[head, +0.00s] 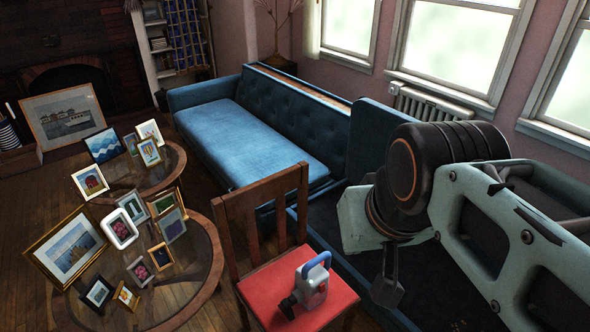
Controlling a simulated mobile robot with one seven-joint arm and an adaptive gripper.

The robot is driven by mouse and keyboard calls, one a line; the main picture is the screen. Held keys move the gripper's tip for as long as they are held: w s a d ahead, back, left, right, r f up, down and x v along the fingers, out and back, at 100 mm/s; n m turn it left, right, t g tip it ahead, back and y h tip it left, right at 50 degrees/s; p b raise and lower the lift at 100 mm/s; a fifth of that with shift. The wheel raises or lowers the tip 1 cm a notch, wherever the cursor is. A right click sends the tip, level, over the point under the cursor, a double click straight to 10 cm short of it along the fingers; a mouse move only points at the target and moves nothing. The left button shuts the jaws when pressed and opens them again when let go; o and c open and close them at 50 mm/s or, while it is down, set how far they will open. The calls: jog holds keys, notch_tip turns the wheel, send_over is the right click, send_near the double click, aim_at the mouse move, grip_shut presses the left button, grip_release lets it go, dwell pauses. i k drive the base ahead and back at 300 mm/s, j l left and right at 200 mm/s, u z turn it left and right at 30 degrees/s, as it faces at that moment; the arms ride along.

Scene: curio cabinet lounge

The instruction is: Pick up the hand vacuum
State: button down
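The hand vacuum (313,284) sits on the red seat of a wooden chair (261,290) at the bottom centre. It has a light grey body, a blue handle on top and a dark nozzle pointing to the lower left. My gripper (387,290) hangs from the end of my arm, to the right of the vacuum in the picture and apart from it. Only a dark part of the gripper shows below the wrist, so its opening is hidden. I see nothing held in it.
The chair's slatted back (262,205) rises behind the vacuum. A blue sofa (250,135) stands behind, with a dark blue seat section under my arm. Two round glass-topped tables (205,285) at the left carry several picture frames. Some wooden floor (25,290) shows at the left.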

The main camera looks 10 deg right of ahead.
aim_at(309, 275)
jog(key=z, duration=1.05)
jog(key=k+j+z, duration=0.3)
jog(key=k+z, duration=0.2)
